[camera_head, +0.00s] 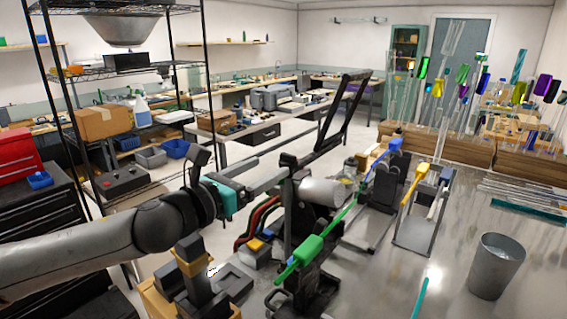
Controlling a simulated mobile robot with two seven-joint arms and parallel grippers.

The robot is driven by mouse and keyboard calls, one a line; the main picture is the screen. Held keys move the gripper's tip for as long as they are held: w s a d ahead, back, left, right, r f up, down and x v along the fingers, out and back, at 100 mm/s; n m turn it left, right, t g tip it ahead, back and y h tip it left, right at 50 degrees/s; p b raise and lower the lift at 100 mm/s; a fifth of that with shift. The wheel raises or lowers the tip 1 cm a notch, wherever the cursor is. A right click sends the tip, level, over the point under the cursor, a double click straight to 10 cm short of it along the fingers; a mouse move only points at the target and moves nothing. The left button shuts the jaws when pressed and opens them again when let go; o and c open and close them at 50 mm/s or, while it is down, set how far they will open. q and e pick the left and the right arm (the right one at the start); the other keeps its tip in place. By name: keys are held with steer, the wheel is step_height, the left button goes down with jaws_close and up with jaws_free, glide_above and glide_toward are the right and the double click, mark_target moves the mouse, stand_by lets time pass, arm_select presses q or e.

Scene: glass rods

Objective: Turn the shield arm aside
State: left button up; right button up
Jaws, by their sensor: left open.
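My left gripper (272,167) reaches in from the left beyond a teal band on the wrist. Its two grey fingers point right, apart, with no object visible between them. A black open frame, which looks like the shield arm (344,112), stands tilted up and to the right just beyond the fingertips. Its lower end meets the dark bench machine (318,285) near a pale cylinder (325,192). The fingers appear close to the frame's lower end; I cannot tell whether they touch. My right gripper is not in view.
A green-handled rod (308,249) slants across the machine. A blue-handled tool (395,144) and a yellow-handled tool (414,170) rest on stands to the right. A metal bucket (497,266) stands at the lower right. Glass rods fill wooden racks (520,164) behind. Bench between bucket and stands is mostly clear.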

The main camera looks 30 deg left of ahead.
mark_target(287, 157)
arm_select(q)
steer(key=shift+w+d+b, duration=0.15)
steer(key=shift+w+b, duration=0.5)
steer(key=shift+w, duration=1.2)
steer(key=shift+w+r, duration=0.1)
steer(key=shift+w, duration=0.6)
steer(key=shift+w+p, duration=0.35)
steer(key=shift+w, duration=0.45)
steer(key=shift+d, duration=0.1)
jaws_close()
